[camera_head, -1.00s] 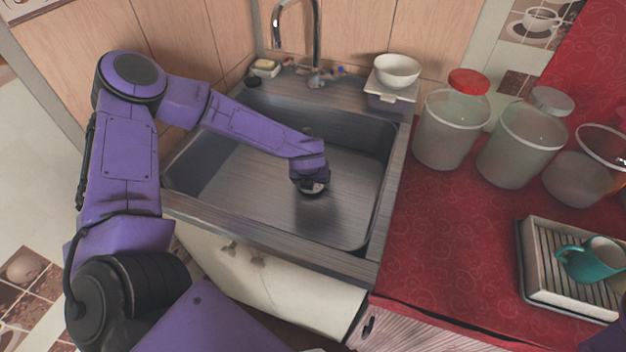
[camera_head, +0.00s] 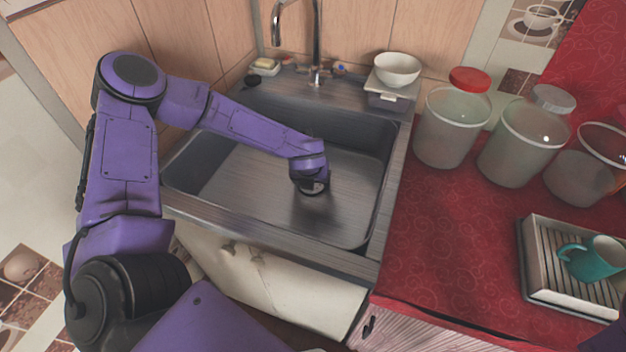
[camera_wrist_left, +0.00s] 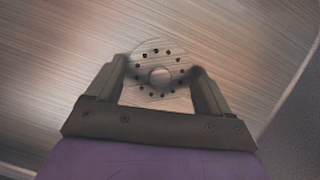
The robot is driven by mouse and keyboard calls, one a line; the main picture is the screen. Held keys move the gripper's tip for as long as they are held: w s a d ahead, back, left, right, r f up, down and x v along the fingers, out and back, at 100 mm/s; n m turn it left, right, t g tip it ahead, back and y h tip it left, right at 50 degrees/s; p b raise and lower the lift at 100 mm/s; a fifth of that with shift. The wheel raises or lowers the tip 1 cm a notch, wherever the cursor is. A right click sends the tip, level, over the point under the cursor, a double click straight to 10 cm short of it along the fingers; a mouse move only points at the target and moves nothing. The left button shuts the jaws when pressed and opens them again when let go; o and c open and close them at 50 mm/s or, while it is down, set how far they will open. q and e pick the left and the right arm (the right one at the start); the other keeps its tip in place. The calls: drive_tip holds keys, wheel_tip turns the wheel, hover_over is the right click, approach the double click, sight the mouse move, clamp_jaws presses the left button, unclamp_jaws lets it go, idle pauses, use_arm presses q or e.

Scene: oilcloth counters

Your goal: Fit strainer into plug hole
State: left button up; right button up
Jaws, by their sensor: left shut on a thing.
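In the head view my left gripper (camera_head: 311,187) points down, shut on the strainer, low over the middle of the steel sink (camera_head: 250,185). The strainer is mostly covered by the gripper there. The plug hole does not show in either view; I cannot tell whether it is under the strainer. My right gripper is out of view.
Sink walls surround the gripper, with a tap (camera_head: 317,40) at the back. A white bowl (camera_head: 397,69) stands behind the sink's right corner. Jars (camera_head: 450,128) and a rack (camera_head: 540,270) with a teal mug (camera_head: 592,259) stand on the red counter (camera_head: 440,240). The sink floor is otherwise clear.

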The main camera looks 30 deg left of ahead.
use_arm(q)
drive_tip(key=shift+s+f+b, duration=0.4)
drive_tip(key=shift+s+f, duration=0.1)
drive_tip(key=shift+f, duration=0.1)
drive_tip(key=o, duration=0.9)
drive_tip(key=shift+w+r+p, duration=0.3)
drive_tip(key=shift+r+p, duration=0.6)
drive_tip(key=shift+p, duration=0.05)
wheel_tip(320, 180, up, 2)
drive_tip(key=shift+r+p, duration=0.2)
drive_tip(key=shift+p, duration=0.6)
drive_tip(key=shift+r+p, duration=0.5)
drive_tip(key=shift+r, duration=0.1)
drive_tip(key=shift+w+r+p, duration=0.1)
drive_tip(key=shift+r+p, duration=1.1)
drive_tip(key=shift+r, duration=0.3)
drive_tip(key=shift+f, duration=0.15)
